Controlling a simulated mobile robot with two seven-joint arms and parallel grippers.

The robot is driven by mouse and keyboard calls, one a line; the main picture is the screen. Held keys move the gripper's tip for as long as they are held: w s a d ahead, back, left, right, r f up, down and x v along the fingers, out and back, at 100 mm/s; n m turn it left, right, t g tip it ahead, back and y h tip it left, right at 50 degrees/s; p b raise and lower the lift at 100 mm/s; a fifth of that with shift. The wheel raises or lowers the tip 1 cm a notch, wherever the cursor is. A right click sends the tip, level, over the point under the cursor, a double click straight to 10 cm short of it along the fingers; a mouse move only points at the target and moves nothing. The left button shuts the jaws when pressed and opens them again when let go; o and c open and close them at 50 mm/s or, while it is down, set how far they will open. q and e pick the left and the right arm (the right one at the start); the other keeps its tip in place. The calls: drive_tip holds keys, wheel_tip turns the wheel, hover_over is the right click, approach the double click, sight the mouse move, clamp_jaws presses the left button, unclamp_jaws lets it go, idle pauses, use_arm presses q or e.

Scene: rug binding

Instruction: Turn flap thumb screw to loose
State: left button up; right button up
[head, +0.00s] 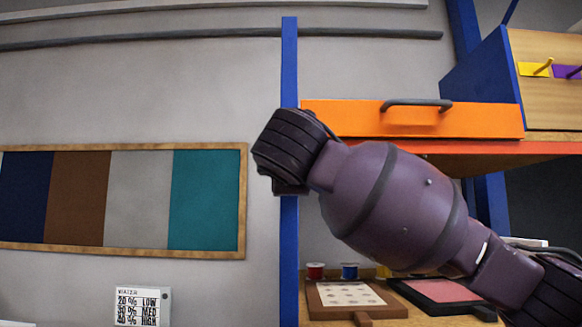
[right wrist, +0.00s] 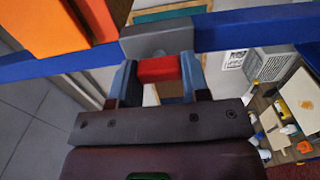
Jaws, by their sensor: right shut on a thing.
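In the right wrist view a red piece (right wrist: 158,69), which looks like the flap thumb screw, sits between the two blue-grey fingers of my right gripper (right wrist: 159,76). The gripper is shut on it. A grey block (right wrist: 155,40) is just beyond the red piece, on a blue post (right wrist: 250,28). In the head view the dark body of my right gripper (head: 290,150) is in front of the upright blue post (head: 290,60). There its fingertips and the screw are hidden. Whether the screw is tight or loose cannot be told. My left gripper is not in view.
An orange drawer front (head: 350,118) with a dark handle (head: 416,103) is right of the post, above my arm. Below are red and blue spools (head: 349,271) and a framed board (head: 345,296). A color panel (head: 140,200) hangs on the wall at left.

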drive_tip(key=shift+f+n, duration=0.1)
drive_tip(key=shift+n, duration=1.5)
drive_tip(key=o, duration=0.9)
drive_tip(key=shift+s, duration=0.15)
drive_tip(key=s+b, duration=0.2)
drive_tip(key=s, duration=0.8)
drive_tip(key=shift+s, duration=0.3)
